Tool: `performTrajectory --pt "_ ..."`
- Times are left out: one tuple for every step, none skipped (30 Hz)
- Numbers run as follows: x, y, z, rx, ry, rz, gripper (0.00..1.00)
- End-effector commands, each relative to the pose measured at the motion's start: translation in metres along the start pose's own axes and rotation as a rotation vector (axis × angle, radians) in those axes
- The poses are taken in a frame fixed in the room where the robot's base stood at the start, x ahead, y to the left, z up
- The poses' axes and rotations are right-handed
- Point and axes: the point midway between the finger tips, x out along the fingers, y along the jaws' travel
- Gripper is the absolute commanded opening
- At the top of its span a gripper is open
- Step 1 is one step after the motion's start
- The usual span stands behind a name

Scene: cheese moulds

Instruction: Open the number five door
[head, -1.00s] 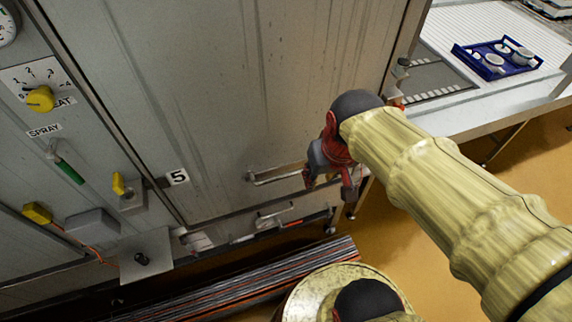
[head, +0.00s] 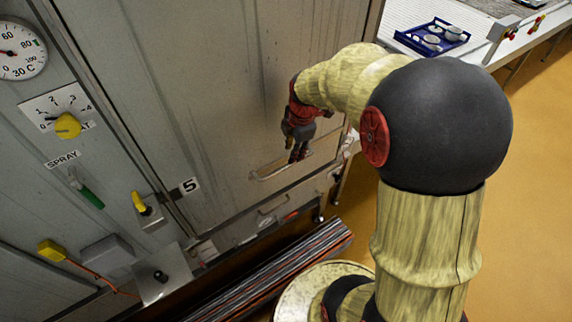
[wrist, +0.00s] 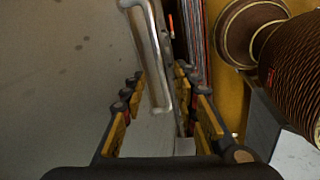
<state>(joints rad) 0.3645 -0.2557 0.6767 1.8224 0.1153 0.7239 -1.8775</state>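The number five door (head: 215,90) is a large grey metal panel, and it looks shut. A "5" label (head: 189,186) sits on the frame by its lower left. Its metal bar handle (head: 268,173) is low on the door. My gripper (head: 298,152) is at the right part of this handle, pointing down. In the wrist view, my gripper (wrist: 160,75) is open, with a finger on each side of the handle bar (wrist: 152,50). I see no clear contact, and I cannot tell how deep the bar lies between the fingers.
A yellow knob (head: 67,126), a green lever (head: 90,196) and a dial (head: 18,50) are on the panel left of the door. A blue tray with cups (head: 432,37) stands on the counter at the upper right. The orange floor (head: 525,200) on the right is clear.

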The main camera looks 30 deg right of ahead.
Motion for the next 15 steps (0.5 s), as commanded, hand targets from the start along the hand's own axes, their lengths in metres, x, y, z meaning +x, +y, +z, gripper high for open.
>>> performTrajectory --pt "0.001 0.000 0.000 -0.053 0.000 0.001 0.30" --pt "0.001 0.000 0.000 -0.083 -0.001 0.003 0.30" --pt "0.001 0.001 0.000 -0.117 -0.001 0.004 0.30" --pt "0.001 0.001 0.000 -0.135 -0.002 0.004 0.30" --pt "0.001 0.001 0.000 -0.151 -0.002 0.004 0.30" --pt "0.002 0.001 0.000 -0.164 -0.001 0.004 0.30" --pt "0.003 0.000 0.000 -0.170 -0.001 0.003 0.30" --pt "0.005 0.000 0.000 -0.174 -0.001 0.002 0.30" --pt "0.009 0.000 0.000 -0.176 -0.001 0.001 0.30" --pt "0.013 -0.001 0.000 -0.176 0.000 0.000 0.30" --pt "0.017 -0.001 0.000 -0.175 -0.001 0.000 0.30" --pt "0.022 -0.001 0.000 -0.175 -0.001 0.001 0.30" --pt "0.027 -0.001 0.000 -0.175 -0.001 0.001 0.30" --pt "0.032 -0.001 0.000 -0.174 -0.001 0.000 0.30" --pt "0.039 -0.001 0.000 -0.174 -0.001 0.000 0.30"
